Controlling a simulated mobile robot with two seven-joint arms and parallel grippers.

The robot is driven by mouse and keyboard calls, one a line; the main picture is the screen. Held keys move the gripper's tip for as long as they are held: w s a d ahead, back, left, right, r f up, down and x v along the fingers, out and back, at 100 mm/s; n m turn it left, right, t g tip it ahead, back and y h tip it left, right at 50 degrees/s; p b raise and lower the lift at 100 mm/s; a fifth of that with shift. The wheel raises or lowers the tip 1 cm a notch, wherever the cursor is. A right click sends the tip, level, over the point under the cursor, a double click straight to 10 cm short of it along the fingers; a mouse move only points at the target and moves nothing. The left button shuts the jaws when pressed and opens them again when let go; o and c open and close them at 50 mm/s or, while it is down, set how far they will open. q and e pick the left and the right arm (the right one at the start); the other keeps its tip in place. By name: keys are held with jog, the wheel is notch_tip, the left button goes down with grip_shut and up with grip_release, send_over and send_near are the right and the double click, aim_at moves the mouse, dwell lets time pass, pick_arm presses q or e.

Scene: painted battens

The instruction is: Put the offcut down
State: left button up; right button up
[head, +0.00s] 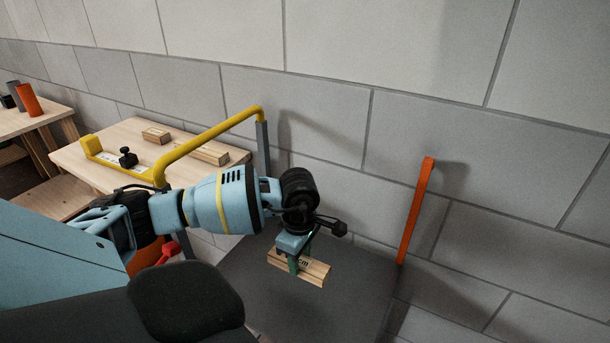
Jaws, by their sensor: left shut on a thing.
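The offcut (313,272) is a short piece of light wood with dark marks on its face. My left gripper (297,264) is shut on it, with green fingers at its left part. The offcut is over a dark grey flat surface (340,302); I cannot tell whether it touches that surface. My left arm comes in from the left and hides part of the scene behind it. My right gripper is not in view.
An orange upright bar (415,212) stands at the dark surface's right edge. A grey block wall (330,110) closes the back. The dark surface's right part is bare.

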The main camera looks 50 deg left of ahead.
pick_arm(q)
jog(key=shift+f, duration=4.55)
jog(key=shift+f, duration=0.1)
jog(key=shift+f, duration=0.15)
jog(key=o, duration=1)
